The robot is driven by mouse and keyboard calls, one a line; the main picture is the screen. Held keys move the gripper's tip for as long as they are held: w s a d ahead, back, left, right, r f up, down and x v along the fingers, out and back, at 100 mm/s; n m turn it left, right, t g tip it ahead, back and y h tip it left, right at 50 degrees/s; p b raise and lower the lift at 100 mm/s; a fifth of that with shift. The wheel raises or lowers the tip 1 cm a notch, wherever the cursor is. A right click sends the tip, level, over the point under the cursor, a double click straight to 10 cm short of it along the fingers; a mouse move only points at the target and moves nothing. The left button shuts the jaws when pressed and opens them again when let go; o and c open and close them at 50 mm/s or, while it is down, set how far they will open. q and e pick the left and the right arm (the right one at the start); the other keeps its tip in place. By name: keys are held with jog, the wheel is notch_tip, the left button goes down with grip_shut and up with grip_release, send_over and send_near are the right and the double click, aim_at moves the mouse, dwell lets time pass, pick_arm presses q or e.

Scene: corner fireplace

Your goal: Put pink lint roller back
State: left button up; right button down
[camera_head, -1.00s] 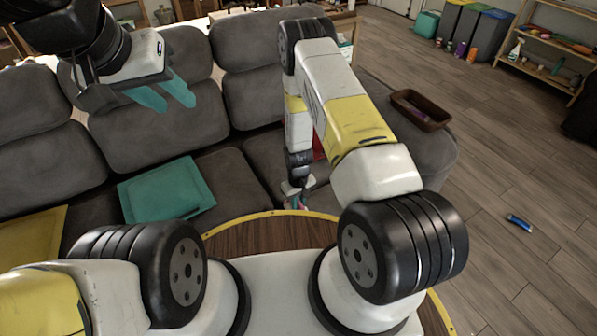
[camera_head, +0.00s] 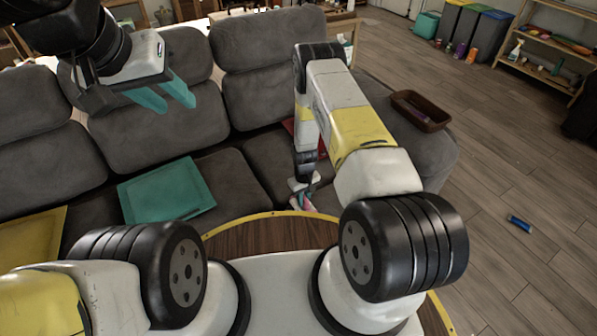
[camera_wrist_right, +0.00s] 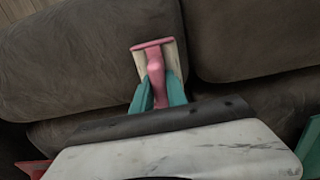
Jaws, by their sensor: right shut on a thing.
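The pink lint roller (camera_wrist_right: 155,68) is between the teal fingers of my right gripper (camera_wrist_right: 158,94) in the right wrist view. The gripper is shut on its handle, and its pink bar end points away from me, above the grey sofa. In the head view my right gripper (camera_head: 302,190) hangs low beside the sofa's front edge, and a bit of pink shows at its tip. My left gripper (camera_head: 165,97) is raised at the upper left, in front of the sofa back, with its teal fingers apart and empty.
A brown tray (camera_head: 434,126) with a purple item inside rests on the sofa's right arm. A teal flat item (camera_head: 165,190), a yellow one (camera_head: 30,238) and a partly hidden red one (camera_head: 290,126) lie on the sofa (camera_head: 240,180). A blue can (camera_head: 520,223) lies on the floor.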

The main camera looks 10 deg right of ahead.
jog(key=c, duration=1.3)
grip_release()
jog(key=shift+f, duration=0.1)
notch_tip(320, 180, up, 46)
jog(key=s+d+m+t+y, duration=0.1)
jog(key=s+m+t, duration=0.1)
jog(key=s+t, duration=0.1)
jog(key=s+r+t, duration=0.1)
jog(key=s+r, duration=0.4)
jog(key=s, duration=0.2)
jog(key=s+d+r+m+t, duration=0.1)
jog(key=s+r, duration=0.4)
jog(key=s, duration=0.2)
jog(key=s+r+t+y, duration=0.1)
jog(key=s+r, duration=0.5)
jog(key=s, duration=0.1)
jog(key=shift+d+r+m, duration=0.1)
jog(key=shift+d+m, duration=0.2)
jog(key=shift+m, duration=0.1)
